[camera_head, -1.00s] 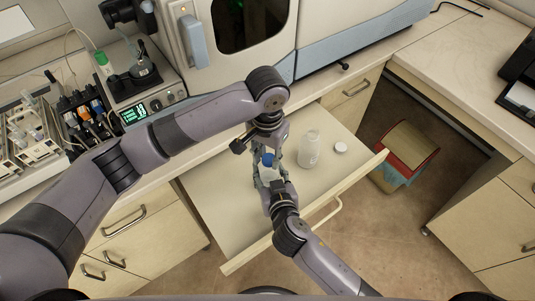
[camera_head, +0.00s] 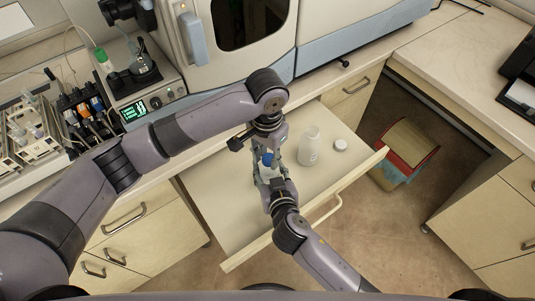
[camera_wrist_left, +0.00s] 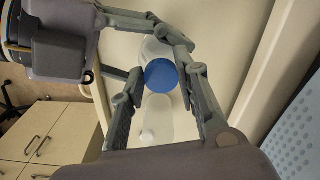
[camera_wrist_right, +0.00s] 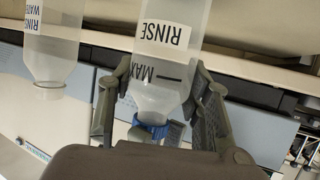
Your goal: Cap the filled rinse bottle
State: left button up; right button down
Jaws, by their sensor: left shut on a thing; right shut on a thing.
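The rinse bottle (camera_wrist_right: 165,65), translucent with a "RINSE" label and a "MAX" line, is held in my right gripper (camera_head: 270,178) above the pull-out shelf. The bottle shows upside down in the right wrist view. The blue cap (camera_head: 267,159) is at the bottle's neck; it also shows in the right wrist view (camera_wrist_right: 150,130). My left gripper (camera_wrist_left: 163,82) is shut on the blue cap from the far side, its fingers on either side of it. The fingers hide much of the neck, so I cannot tell how far the cap is seated.
A second bottle (camera_head: 309,147), labelled rinse water, stands on the pull-out shelf (camera_head: 225,205), with a white cap (camera_head: 340,145) to its right. The instrument (camera_head: 240,30) stands behind. A red bin (camera_head: 405,150) is on the floor at right. The shelf's left and front parts are bare.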

pick_arm(q)
jog(key=m, duration=0.6)
jog(key=shift+w+a, duration=0.1)
jog(key=shift+w, duration=0.05)
jog(key=m, duration=0.5)
jog(key=shift+w+m, duration=0.15)
jog(key=shift+m, duration=0.15)
jog(key=m, duration=0.5)
jog(key=shift+w+m, duration=0.15)
jog(key=shift+m, duration=0.15)
jog(key=m, duration=0.5)
jog(key=shift+w+m, duration=0.1)
jog(key=shift+m, duration=0.2)
jog(key=m, duration=0.5)
jog(key=shift+d+m, duration=0.3)
jog(key=shift+m, duration=0.1)
jog(key=m, duration=0.3)
jog(key=shift+d+m, duration=0.1)
jog(key=shift+m, duration=0.2)
jog(key=m, duration=0.3)
jog(key=shift+d+m, duration=0.1)
jog(key=shift+m, duration=0.3)
jog(key=m, duration=0.3)
jog(key=shift+m, duration=0.4)
